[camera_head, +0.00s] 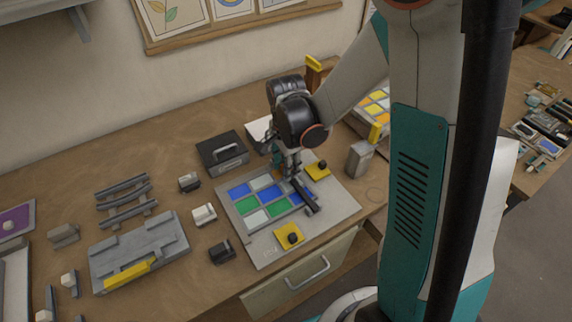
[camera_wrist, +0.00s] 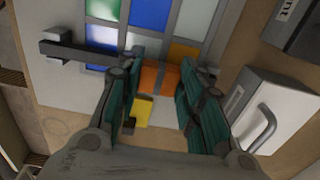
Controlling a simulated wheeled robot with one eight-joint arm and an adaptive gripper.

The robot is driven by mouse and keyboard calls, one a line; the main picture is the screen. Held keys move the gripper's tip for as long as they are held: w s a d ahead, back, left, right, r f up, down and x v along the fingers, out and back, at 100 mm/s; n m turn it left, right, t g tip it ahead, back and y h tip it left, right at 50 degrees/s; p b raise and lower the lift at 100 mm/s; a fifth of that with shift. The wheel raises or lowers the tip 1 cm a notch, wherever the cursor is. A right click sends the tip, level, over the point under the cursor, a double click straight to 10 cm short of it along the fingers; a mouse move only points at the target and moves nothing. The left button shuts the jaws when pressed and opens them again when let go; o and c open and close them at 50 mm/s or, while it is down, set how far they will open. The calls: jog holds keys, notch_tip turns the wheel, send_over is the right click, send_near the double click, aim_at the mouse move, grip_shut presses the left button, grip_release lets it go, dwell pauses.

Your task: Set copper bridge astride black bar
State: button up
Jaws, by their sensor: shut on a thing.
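My gripper (camera_head: 291,172) is over the glass panel (camera_head: 247,213). In the wrist view my gripper (camera_wrist: 160,90) has its teal finger pads on either side of the orange copper bridge (camera_wrist: 158,78) and is shut on it. The bridge is mostly hidden by the gripper in the head view. The black bar (camera_head: 305,196) lies across the panel's right part. In the wrist view the black bar (camera_wrist: 85,54) runs from a block at the left to beside the left finger. I cannot tell whether the bridge touches the bar.
Yellow plates with black knobs (camera_head: 289,238) (camera_head: 318,170) lie at the panel's front and right. A black box (camera_head: 222,152) stands behind it. Small blocks (camera_head: 204,214) (camera_head: 221,252) and a grey fixture (camera_head: 140,250) are to the left. A grey block (camera_head: 359,158) stands at the right.

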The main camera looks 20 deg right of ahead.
jog(key=shift+f+b, duration=0.35)
jog(key=shift+f, duration=0.1)
jog(key=shift+r+p, duration=0.4)
jog(key=shift+r, duration=0.25)
jog(key=shift+f+b, duration=0.2)
jog(key=shift+b, duration=0.1)
dwell(1.0)
jog(key=shift+f+b, duration=0.4)
jog(key=shift+f, duration=0.05)
jog(key=shift+r+p, duration=0.4)
jog(key=shift+r, duration=0.25)
dwell(0.9)
jog(key=o, duration=1.1)
